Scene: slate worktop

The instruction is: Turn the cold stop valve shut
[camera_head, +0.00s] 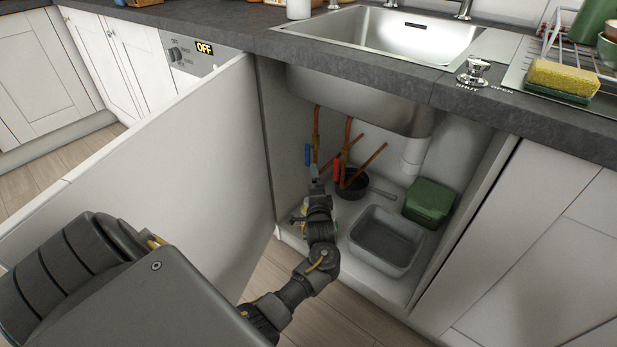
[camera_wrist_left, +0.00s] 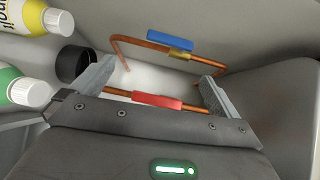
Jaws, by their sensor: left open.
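The blue lever (camera_head: 307,154) stands on a copper pipe inside the open under-sink cabinet. In the left wrist view the blue lever (camera_wrist_left: 170,40) lies roughly along its copper pipe, by a brass fitting (camera_wrist_left: 180,55). The red lever (camera_head: 336,171) is on the neighbouring pipe to the right. In the left wrist view the red lever (camera_wrist_left: 157,100) appears between my fingers, nearer the palm. My left gripper (camera_wrist_left: 157,72) is open and empty, with the blue lever beyond its fingertips. In the head view the left gripper (camera_head: 315,184) is small, just below the blue lever.
The open cabinet door (camera_head: 170,170) stands left of my arm. A grey basin (camera_head: 386,238), green box (camera_head: 429,202) and dark pan (camera_head: 351,184) sit inside. Bottles (camera_wrist_left: 30,92) are at the wrist view's left. A worktop knob (camera_head: 475,71) has SHUT and OPEN labels.

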